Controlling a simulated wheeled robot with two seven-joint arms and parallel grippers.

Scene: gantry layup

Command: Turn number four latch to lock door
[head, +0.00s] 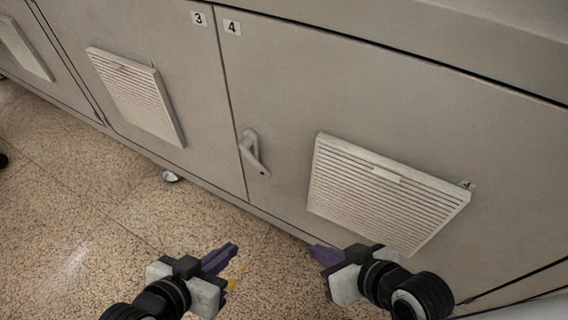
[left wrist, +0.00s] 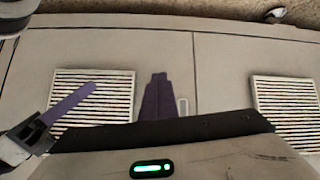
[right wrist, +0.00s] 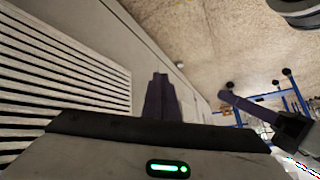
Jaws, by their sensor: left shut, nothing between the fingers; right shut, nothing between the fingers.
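The number four door (head: 290,90) carries a "4" label (head: 232,27) at its top left corner. Its latch (head: 252,152) is a grey handle near the door's left edge, tilted with its lower end toward the right. A small dark keyhole sits below it. My left gripper (head: 230,254) is shut and empty, low and left of the latch, apart from it. In the left wrist view the latch (left wrist: 183,106) shows beside the purple fingers (left wrist: 158,97). The right wrist view shows purple fingers (right wrist: 161,98) but no latch.
A louvred vent (head: 385,193) stands out from door four. Door three (head: 160,40), with its "3" label and vent (head: 135,95), is to the left. A caster (head: 171,177) shows under the cabinet. The speckled floor (head: 80,210) in front is clear.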

